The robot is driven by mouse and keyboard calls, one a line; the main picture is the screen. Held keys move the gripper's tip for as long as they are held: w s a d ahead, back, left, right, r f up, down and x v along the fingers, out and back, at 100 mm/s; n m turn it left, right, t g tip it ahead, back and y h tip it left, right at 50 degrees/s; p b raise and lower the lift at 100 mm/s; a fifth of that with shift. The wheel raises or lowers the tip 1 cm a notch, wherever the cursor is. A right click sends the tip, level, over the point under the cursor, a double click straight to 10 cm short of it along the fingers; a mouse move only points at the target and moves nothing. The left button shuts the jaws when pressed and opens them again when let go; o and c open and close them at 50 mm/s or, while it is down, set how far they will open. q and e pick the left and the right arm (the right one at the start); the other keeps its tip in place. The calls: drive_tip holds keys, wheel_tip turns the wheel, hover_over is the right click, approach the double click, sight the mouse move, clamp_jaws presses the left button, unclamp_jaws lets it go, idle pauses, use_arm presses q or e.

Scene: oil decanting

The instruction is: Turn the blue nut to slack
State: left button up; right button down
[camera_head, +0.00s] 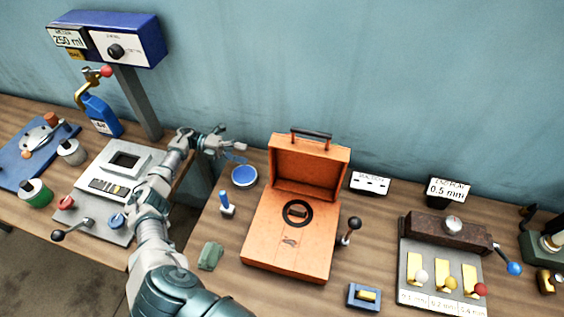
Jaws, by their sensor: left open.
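A small blue knob (117,221), which may be the blue nut, sits low on the grey plate (90,222) of the left bench, partly beside my arm. I cannot tell its exact shape or how tight it is. My left gripper (238,146) is open and empty. It hangs above the back of the right table, behind the blue round dish (244,176), well away from the blue knob. My left arm crosses the grey plate's right side and hides part of it. My right gripper is out of view.
An open orange case (290,238) stands mid-table. A blue-handled tool (226,203) and green cloth (210,256) lie left of it. A lever (72,230) and red knob (66,202) flank the blue knob. A blue bottle (101,115) stands behind. A gap separates the benches.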

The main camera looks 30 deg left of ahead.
use_arm(q)
drive_tip(key=shift+p+x, duration=2.35)
drive_tip(key=shift+x, duration=5.2)
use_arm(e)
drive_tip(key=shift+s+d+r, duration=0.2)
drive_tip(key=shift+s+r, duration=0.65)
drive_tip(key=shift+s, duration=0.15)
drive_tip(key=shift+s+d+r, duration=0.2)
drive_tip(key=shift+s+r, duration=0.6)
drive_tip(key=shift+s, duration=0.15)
